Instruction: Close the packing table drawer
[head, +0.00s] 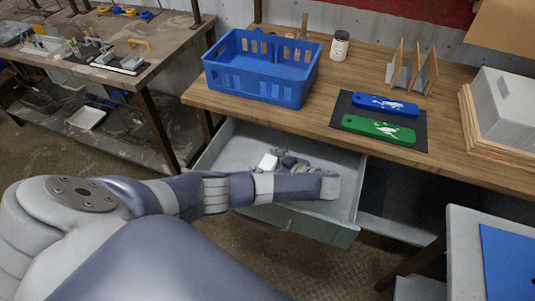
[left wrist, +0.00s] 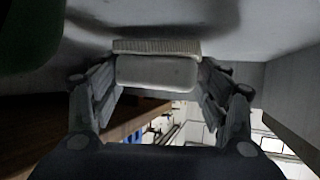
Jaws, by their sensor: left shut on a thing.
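The packing table drawer (head: 228,148) is pulled out below the wooden table top. It is pale grey inside, and its grey-green front panel (head: 340,236) stands well away from the table. My left gripper (head: 277,161) is over the inside of the drawer, partly hidden by my own arm. I cannot tell whether the block touches the drawer floor. My right gripper is not in view.
The table top (head: 225,98) bears a blue basket (head: 285,88), a white jar (head: 340,46), a dark mat (head: 345,108) with a blue and a green tool, and a wooden rack (head: 412,72). A stand with a blue panel (head: 508,262) is at the lower right.

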